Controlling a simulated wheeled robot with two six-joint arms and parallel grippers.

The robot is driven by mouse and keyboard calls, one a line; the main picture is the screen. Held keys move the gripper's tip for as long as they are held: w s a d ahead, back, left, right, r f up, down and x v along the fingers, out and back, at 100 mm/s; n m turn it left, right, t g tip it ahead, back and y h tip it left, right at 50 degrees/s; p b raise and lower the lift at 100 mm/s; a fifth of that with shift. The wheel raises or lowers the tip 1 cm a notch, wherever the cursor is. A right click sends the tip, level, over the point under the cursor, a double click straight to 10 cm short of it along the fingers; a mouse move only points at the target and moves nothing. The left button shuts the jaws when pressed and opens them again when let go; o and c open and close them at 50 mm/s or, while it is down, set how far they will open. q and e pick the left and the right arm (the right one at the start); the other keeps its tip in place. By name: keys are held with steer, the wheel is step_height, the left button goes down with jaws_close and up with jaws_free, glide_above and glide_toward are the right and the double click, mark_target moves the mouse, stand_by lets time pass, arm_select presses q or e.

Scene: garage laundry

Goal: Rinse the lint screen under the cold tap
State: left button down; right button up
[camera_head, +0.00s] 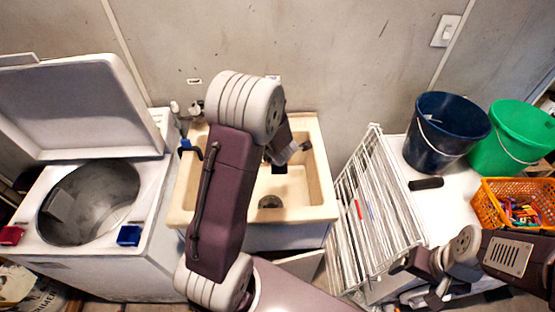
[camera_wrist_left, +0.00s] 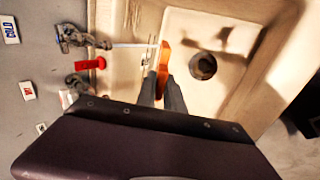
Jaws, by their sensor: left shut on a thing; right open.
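My left gripper (camera_wrist_left: 166,88) is over the sink (camera_head: 325,183), its fingers shut on a narrow orange piece (camera_wrist_left: 164,62), apparently the lint screen seen edge-on. Mesh cannot be made out. In the head view my left arm hides much of the sink and its taps, and the held piece is unclear. In the left wrist view a metal tap (camera_wrist_left: 72,38) stands at the sink's edge near a COLD label (camera_wrist_left: 10,30). A pale thin line runs from it towards the orange piece; I cannot tell whether it is water. My right gripper (camera_head: 428,284) is open and empty at the lower right.
A washer (camera_head: 160,215) with its lid (camera_head: 75,105) raised stands left of the sink. A white wire rack (camera_head: 375,215) stands to its right. Beyond are a dark blue bucket (camera_head: 440,135), a green bucket (camera_head: 510,140) and an orange basket (camera_head: 492,207). The drain (camera_wrist_left: 203,66) is uncovered.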

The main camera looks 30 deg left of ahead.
arm_select(q)
steer(key=shift+s+r, duration=0.1)
steer(key=shift+d, duration=0.1)
steer(key=b+x, duration=0.4)
steer(key=x, duration=0.5)
steer(key=shift+w, duration=0.2)
steer(key=w+a+f+p, duration=0.2)
steer(key=w+a+p, duration=0.3)
steer(key=p, duration=0.9)
steer(key=shift+w+a, duration=0.3)
steer(key=shift+w, duration=1.6)
steer(key=shift+f, duration=0.25)
steer(key=shift+w+d, duration=0.3)
steer(key=shift+d, duration=0.15)
steer(key=shift+s+a, duration=0.1)
